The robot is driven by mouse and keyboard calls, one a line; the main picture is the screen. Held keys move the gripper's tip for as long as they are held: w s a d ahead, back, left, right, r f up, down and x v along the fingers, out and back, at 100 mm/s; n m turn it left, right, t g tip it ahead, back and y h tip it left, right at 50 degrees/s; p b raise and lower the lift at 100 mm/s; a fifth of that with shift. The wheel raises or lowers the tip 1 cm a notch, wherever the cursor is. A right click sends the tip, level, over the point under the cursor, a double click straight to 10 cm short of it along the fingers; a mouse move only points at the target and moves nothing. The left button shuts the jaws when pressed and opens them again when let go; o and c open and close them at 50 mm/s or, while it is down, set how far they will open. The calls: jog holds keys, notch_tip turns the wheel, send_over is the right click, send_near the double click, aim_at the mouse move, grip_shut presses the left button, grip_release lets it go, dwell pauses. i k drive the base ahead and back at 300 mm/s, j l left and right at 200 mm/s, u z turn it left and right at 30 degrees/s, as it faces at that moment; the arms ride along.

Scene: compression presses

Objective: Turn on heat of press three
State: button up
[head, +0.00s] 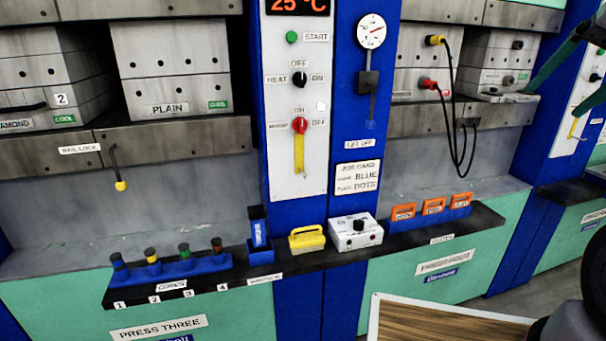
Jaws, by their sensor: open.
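The white control panel (284,130) stands on a blue column beside the press labelled PRESS THREE (158,328). Its black HEAT knob (299,79) has OFF above and ON to the right. The knob looks roughly upright, towards OFF, but its pointer is small. The red display (297,6) above, cut by the top edge, reads 25 °C. A green START button (292,37) is above the knob. A red knob with a yellow handle (299,150) is below it.
A gauge (371,31) with a lever hangs right of the panel. Black cables (458,120) hang by press four. A wooden tabletop (440,322) is in front.

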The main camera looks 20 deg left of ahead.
aim_at(299, 78)
jog(key=k+j+u, duration=0.15)
jog(key=j, duration=0.2)
jog(key=k+j+u, duration=0.15)
jog(key=j, duration=0.25)
jog(key=k+j+u, duration=0.15)
jog(key=j, duration=0.25)
jog(key=k, duration=0.1)
